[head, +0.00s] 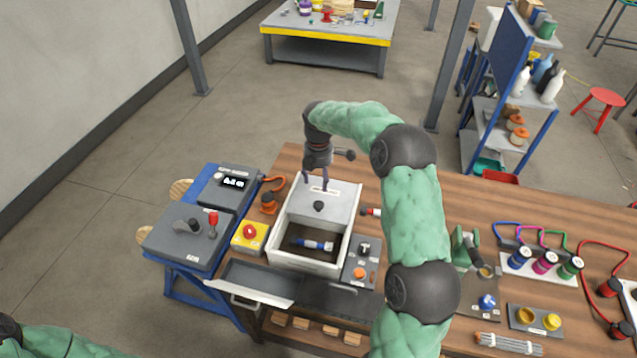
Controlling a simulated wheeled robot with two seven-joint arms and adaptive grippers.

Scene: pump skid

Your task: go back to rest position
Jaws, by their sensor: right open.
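My right gripper (316,179) hangs fingers-down over the back part of a white box (340,222) on the wooden bench. It is open, with its fingers close to the box's grey lid (337,203); I cannot tell whether they touch it. A dark round knob (319,207) stands on the lid just in front of the fingers. The front of the box is uncovered, and a blue and white cylindrical item (318,245) lies inside. My right arm, in a green sleeve, arches over the bench middle. Only part of my left arm shows at the bottom left; its gripper is out of view.
Left of the box are a yellow emergency-stop box (249,236) and grey control units (187,238) on a blue frame. To the right are a button panel (361,262), coloured spools (544,260) and yellow cups (535,318).

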